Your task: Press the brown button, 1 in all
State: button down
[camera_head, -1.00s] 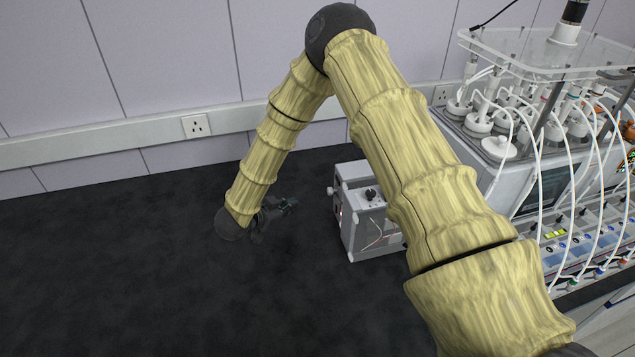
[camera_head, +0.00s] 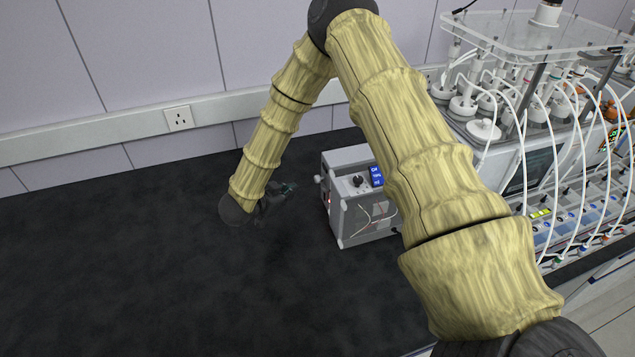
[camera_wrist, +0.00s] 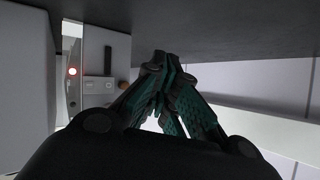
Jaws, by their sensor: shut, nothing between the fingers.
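A grey box-shaped device (camera_head: 358,222) stands on the dark bench, partly hidden behind my arm in the head view. Its side panel (camera_wrist: 98,65) shows in the wrist view, with a dark slot and a lit red spot (camera_wrist: 72,71). A small brown round button (camera_wrist: 124,85) shows at the panel's edge, beside my fingers and partly covered by them. My gripper (camera_head: 289,188) is shut and empty, just left of the device in the head view. Its fingertips (camera_wrist: 160,62) meet in the wrist view. They look apart from the button, but the exact gap cannot be told.
A large reactor unit (camera_head: 520,150) with white tubes and a clear top plate stands at the right. A wall socket (camera_head: 179,118) sits on the rail behind. The dark bench (camera_head: 110,270) is clear at the left and front.

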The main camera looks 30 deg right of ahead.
jog(key=shift+s+d, duration=0.2)
jog(key=shift+d, duration=0.55)
jog(key=shift+s+d, duration=0.2)
jog(key=shift+d, duration=0.55)
jog(key=shift+s+d, duration=0.2)
jog(key=shift+d, duration=0.55)
jog(key=shift+d+r+p, duration=0.1)
jog(key=shift+d+p, duration=0.1)
jog(key=shift+p, duration=0.15)
jog(key=shift+s+d, duration=0.1)
jog(key=shift+d, duration=0.1)
jog(key=shift+s+d, duration=0.2)
jog(key=shift+d, duration=0.55)
dwell(1.0)
jog(key=shift+w+a, duration=0.1)
jog(key=shift+a, duration=0.1)
jog(key=shift+w+a, duration=0.2)
jog(key=shift+a, duration=0.8)
jog(key=shift+w+a, duration=0.2)
jog(key=shift+a, duration=0.6)
jog(key=shift+w+a, duration=0.25)
jog(key=shift+a, duration=0.6)
jog(key=shift+w+a, duration=0.2)
jog(key=shift+a, duration=0.6)
